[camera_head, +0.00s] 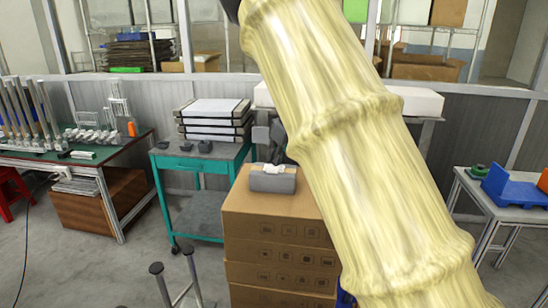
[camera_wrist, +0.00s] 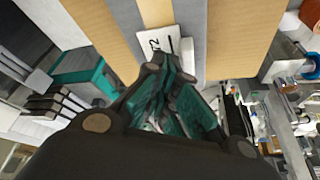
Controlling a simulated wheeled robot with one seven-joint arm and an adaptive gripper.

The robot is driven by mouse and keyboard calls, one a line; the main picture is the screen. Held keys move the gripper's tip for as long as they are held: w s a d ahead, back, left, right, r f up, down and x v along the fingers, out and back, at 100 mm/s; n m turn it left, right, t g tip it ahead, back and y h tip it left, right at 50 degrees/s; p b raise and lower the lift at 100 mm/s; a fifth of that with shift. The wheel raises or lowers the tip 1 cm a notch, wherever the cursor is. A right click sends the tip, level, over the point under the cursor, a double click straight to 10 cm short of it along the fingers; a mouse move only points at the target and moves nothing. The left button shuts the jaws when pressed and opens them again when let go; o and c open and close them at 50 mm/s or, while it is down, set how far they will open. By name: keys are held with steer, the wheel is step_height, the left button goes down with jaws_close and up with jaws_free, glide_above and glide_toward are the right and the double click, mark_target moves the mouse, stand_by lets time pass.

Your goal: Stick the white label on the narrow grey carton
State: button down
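A white label (camera_wrist: 166,41) with dark printed marks shows in the wrist view, just beyond my fingertips. Its near end is hidden behind them. My gripper (camera_wrist: 167,74) has dark fingers that run close together towards the label. I cannot tell whether they hold it or only overlap it in the picture. Behind the label are tan cardboard faces (camera_wrist: 236,30) and a narrow grey strip (camera_wrist: 189,14); I cannot tell whether that strip is the grey carton. In the head view, a small grey block with a white top (camera_head: 272,181) sits on stacked brown cartons (camera_head: 268,214). My gripper is out of that view.
My pale yellow arm hides much of the head view's right half. A teal cart (camera_head: 203,163) stands left of the cartons. A green-topped bench (camera_head: 88,151) is at far left. A small table with a blue bin (camera_head: 512,187) is at right.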

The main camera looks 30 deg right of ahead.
steer(key=shift+f, duration=0.65)
stand_by(1.1)
steer(key=shift+r, duration=0.15)
step_height(320, 180, up, 6)
steer(key=p, duration=0.8)
steer(key=shift+p, duration=0.3)
stand_by(0.5)
